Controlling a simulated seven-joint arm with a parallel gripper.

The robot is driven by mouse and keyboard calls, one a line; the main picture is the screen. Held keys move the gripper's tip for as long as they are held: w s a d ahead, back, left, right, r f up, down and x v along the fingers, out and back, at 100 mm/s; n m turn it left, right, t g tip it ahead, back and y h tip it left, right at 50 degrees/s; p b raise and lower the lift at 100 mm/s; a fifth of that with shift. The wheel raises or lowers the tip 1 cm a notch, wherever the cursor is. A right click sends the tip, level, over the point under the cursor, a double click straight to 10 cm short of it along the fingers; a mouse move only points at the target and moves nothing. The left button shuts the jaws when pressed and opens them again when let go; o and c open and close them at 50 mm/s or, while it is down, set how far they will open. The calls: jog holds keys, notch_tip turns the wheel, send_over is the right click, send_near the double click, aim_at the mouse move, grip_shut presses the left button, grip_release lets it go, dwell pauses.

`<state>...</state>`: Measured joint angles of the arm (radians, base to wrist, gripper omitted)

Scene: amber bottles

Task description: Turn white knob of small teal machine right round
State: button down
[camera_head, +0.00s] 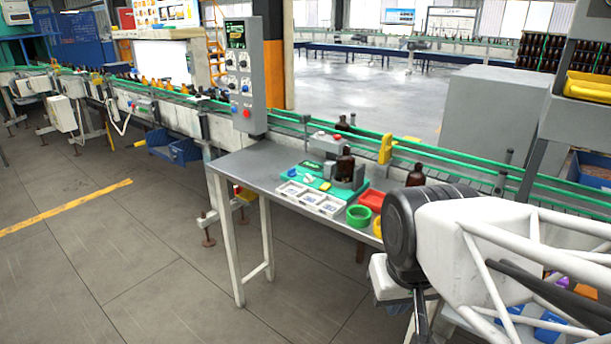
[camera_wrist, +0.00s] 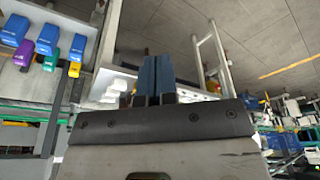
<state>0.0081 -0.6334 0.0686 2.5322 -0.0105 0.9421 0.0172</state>
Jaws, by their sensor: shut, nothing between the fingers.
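The small teal machine (camera_head: 309,174) sits on the grey metal table in the head view, with a grey part at its right end. A brown bottle (camera_head: 345,163) stands upright at that end. Small light and blue controls show on its top, but I cannot tell a white knob for sure. My gripper (camera_wrist: 156,68) shows in the wrist view with its two blue fingers together, shut and empty. My arm fills the lower right of the head view, well apart from the machine, and my fingertips cannot be made out there. The machine cannot be made out in the wrist view.
On the table (camera_head: 243,168), white trays (camera_head: 311,199), a green ring (camera_head: 359,215) and a red bin (camera_head: 371,199) lie near the machine. A conveyor with green rails (camera_head: 450,163) runs behind. A grey control panel (camera_head: 245,75) stands left. The table's left end is bare.

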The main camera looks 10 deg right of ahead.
jog(key=c, duration=1.8)
grip_release()
